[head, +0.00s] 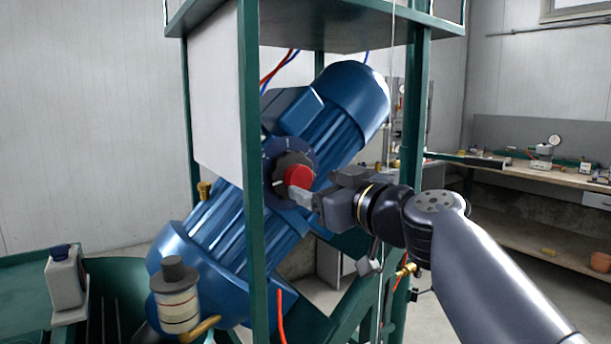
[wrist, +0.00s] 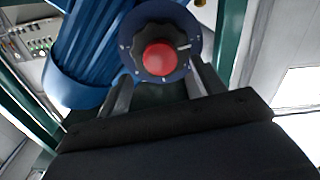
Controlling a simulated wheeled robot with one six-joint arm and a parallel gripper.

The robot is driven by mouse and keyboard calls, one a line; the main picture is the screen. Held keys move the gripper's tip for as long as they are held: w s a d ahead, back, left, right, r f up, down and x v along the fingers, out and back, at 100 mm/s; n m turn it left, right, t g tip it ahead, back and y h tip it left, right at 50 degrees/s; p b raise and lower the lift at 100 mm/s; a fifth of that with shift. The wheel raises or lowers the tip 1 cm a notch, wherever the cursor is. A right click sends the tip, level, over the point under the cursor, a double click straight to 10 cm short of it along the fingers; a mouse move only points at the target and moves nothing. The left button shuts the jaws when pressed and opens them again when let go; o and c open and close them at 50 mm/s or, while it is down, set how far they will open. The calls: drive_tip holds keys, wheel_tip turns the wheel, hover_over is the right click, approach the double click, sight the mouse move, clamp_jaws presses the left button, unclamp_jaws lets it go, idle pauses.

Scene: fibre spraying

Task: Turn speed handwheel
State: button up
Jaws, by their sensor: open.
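The speed handwheel is a dark scalloped knob (head: 283,172) with a red centre cap, set on a blue round dial plate with white marks on the blue motor unit (head: 335,130). In the wrist view the handwheel (wrist: 183,40) faces me, with a white pointer line toward the upper right. My gripper (head: 306,197) is at the lower right of the red cap in the head view. In the wrist view its two fingers (wrist: 158,90) are apart, reaching toward the lower left and lower right of the dial. I cannot tell whether they touch the handwheel.
A green frame post (head: 252,170) stands just left of the handwheel, and another post (head: 414,110) stands to the right behind my arm. A bottle (head: 65,277) and a jar (head: 177,300) stand at lower left. A workbench (head: 545,170) is at the back right.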

sight(302, 180)
drive_tip(key=shift+p+x, duration=0.35)
drive_tip(key=shift+x, duration=1.8)
drive_tip(key=c, duration=1)
drive_tip(key=shift+o, duration=0.2)
